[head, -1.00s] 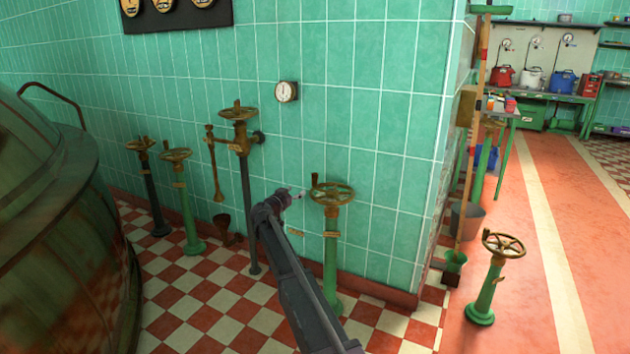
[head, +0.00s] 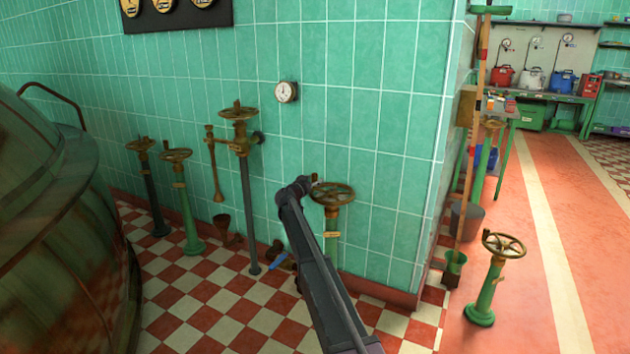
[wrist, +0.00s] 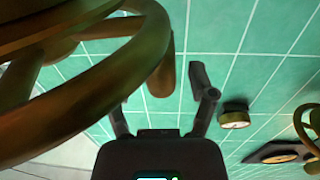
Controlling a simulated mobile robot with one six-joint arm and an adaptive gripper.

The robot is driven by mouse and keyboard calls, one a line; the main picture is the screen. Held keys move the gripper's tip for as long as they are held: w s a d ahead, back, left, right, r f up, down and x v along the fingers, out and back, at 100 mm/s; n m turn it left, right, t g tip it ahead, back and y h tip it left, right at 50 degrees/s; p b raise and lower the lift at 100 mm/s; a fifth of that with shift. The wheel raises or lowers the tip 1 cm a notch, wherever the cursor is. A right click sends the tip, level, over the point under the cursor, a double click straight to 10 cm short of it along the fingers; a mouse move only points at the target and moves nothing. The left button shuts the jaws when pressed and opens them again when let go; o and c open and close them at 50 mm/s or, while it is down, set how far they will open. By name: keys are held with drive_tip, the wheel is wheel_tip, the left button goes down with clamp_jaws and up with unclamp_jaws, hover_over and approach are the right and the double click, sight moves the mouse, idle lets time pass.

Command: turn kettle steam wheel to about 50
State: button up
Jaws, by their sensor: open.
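A brass handwheel (head: 340,194) tops a green post by the tiled wall, with a small upright handle on its rim. My gripper (head: 308,182) is at this wheel's left edge. In the wrist view the wheel's rim (wrist: 130,78) fills the upper left, very close. Its peg-like handle (wrist: 165,72) points down between the open fingers of my gripper (wrist: 160,92), with no clear contact. The left fingertip is partly hidden behind the rim. No marking of 50 is readable on the wheel, and no label names it as the steam wheel.
A round wall gauge (head: 287,91) hangs above; its reading is too small to tell. Similar wheels stand left (head: 238,114) and right (head: 503,244). A large rusty kettle (head: 60,220) fills the left. Checkered floor is open in front.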

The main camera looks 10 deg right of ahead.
drive_tip(key=shift+w+d, duration=0.3)
drive_tip(key=shift+w, duration=0.05)
